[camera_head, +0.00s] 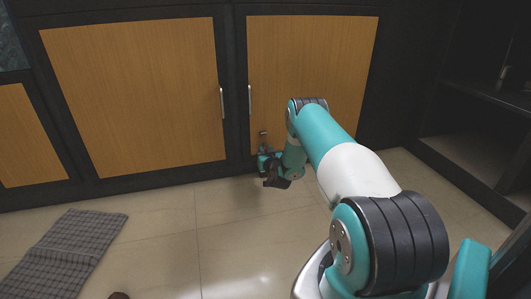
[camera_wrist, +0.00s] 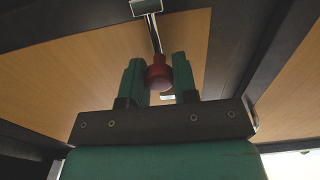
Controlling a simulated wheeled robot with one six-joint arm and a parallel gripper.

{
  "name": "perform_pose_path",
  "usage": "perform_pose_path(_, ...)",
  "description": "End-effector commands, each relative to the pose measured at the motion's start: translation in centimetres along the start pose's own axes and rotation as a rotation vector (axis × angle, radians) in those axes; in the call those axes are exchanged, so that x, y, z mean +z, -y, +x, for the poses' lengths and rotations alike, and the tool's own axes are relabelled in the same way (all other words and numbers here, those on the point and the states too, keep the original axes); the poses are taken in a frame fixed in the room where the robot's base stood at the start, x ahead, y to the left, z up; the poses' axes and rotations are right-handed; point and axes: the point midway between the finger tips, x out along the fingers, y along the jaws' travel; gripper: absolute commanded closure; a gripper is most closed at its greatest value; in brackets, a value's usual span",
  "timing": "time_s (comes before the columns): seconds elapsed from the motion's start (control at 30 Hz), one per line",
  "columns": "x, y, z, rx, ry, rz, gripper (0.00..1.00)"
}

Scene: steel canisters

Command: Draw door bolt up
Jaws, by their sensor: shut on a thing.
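The door bolt shows in the wrist view as a metal rod with a red knob (camera_wrist: 159,75), with a bright metal bracket (camera_wrist: 146,7) further along the rod. My gripper (camera_wrist: 160,74) has its two green fingers on either side of the red knob and is shut on it. In the head view my gripper (camera_head: 266,162) is low at the bottom left corner of the right wooden door (camera_head: 310,60). The small bolt fitting (camera_head: 263,139) shows just above it. The knob is hidden there by my gripper.
A left wooden door (camera_head: 135,100) stands beside it, and each door has an upright metal handle (camera_head: 249,99) near the middle post. A dark checked mat (camera_head: 70,250) lies on the tiled floor at lower left. Dark open shelving (camera_head: 480,130) stands at right.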

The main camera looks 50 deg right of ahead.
Motion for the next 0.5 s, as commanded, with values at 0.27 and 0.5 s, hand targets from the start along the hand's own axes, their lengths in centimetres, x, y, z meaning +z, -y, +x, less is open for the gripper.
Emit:
perform_pose_path(0.27, -3.8, 0.1, 0.1, -0.001, -0.001, 0.000, 1.00)
perform_pose_path(0.5, -3.7, 0.1, 0.2, -0.001, -0.008, 0.001, 1.00)
